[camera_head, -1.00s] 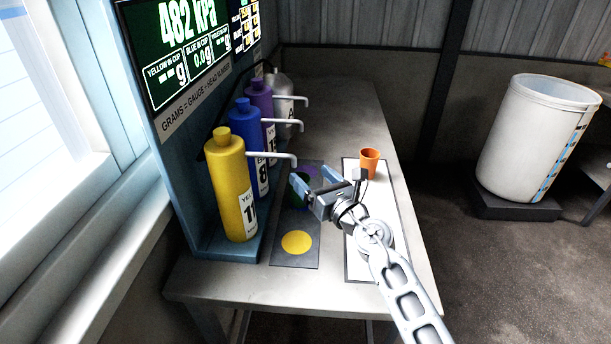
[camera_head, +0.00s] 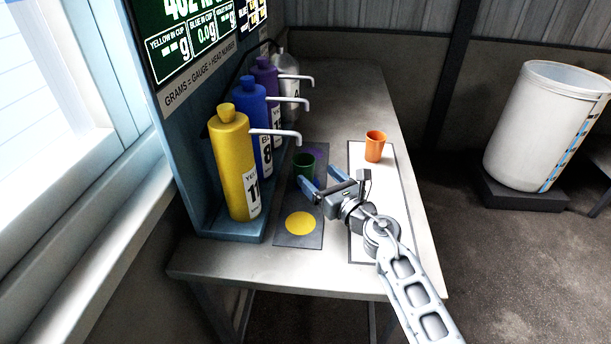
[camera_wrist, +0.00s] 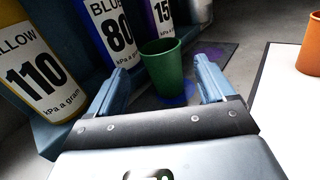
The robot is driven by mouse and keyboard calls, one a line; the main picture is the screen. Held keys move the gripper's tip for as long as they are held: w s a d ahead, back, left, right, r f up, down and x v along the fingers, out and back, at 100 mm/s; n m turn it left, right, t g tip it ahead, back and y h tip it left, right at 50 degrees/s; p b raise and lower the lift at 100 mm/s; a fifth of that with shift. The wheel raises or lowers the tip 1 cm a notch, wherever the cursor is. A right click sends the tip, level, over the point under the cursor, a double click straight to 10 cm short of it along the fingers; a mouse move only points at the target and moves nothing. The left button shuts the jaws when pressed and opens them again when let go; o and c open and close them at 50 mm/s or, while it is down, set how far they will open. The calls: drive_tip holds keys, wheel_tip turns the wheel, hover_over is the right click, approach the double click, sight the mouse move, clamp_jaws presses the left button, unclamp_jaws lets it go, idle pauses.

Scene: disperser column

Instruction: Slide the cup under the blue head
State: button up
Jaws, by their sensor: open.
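The green cup (camera_head: 304,166) stands upright on the dark mat (camera_head: 283,240), near the end of the blue dispenser's spout (camera_head: 290,99) as seen from above. In the wrist view the cup (camera_wrist: 163,68) stands at least partly on a blue spot (camera_wrist: 180,96), whose near edge shows. The blue dispenser (camera_head: 252,130) is behind it, labelled 80. My gripper (camera_head: 316,182) is open and empty, on the near right side of the cup. In the wrist view its fingers (camera_wrist: 162,80) point at the cup, which shows between and beyond them, apart from both.
The yellow dispenser (camera_head: 234,165) with its spout (camera_head: 275,133) stands nearest, left of the cup; violet (camera_head: 265,80) and grey ones stand farther back. An orange cup (camera_head: 375,146) stands on the white mat (camera_head: 357,160). A yellow spot (camera_head: 300,223) is bare. The display (camera_head: 205,40) reads blue in cup 0.0 g.

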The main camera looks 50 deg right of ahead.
sight(309, 176)
wheel_tip(309, 176, down, 4)
drive_tip(key=shift+r+b, duration=0.1)
drive_tip(key=shift+b, duration=0.7)
drive_tip(key=x, duration=0.4)
drive_tip(key=r+x, duration=0.1)
drive_tip(key=x, duration=0.1)
drive_tip(key=shift+p, duration=0.35)
drive_tip(key=shift+w+d, duration=0.1)
drive_tip(key=shift+w, duration=0.65)
drive_tip(key=shift+c, duration=0.3)
drive_tip(key=c, duration=0.9)
drive_tip(key=o, duration=1)
drive_tip(key=shift+o, duration=0.2)
drive_tip(key=shift+v, duration=3.95)
